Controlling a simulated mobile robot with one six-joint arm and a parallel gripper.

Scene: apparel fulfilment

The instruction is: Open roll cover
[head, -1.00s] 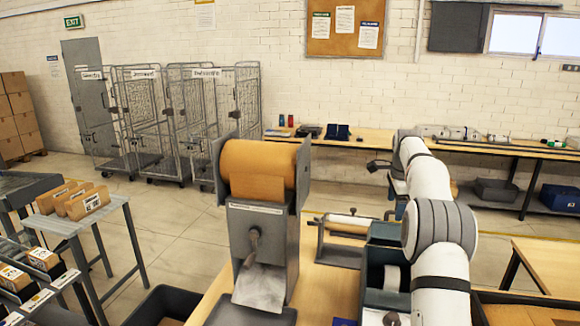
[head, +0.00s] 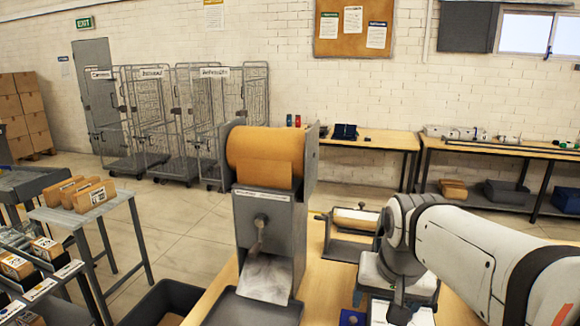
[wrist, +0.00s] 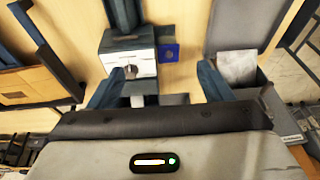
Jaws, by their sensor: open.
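My gripper (wrist: 157,74) is open and empty in the wrist view, with its two blue-grey fingers spread apart. Between and beyond the fingers is a white and dark grey boxy device (wrist: 128,64) with a small dark knob on its front; it looks like a label printer. No lifted cover shows on it. In the head view my arm hides much of that spot. A dispenser (head: 265,220) with a large brown paper roll (head: 265,150) and a front crank stands left of my arm. I cannot tell for certain which part is the roll cover.
A small blue item (wrist: 169,53) lies beside the boxy device. A second, smaller roll holder (head: 353,220) stands behind on the wooden table. A dark tray (head: 255,312) sits under the dispenser. Brown card (wrist: 30,80) lies at left in the wrist view.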

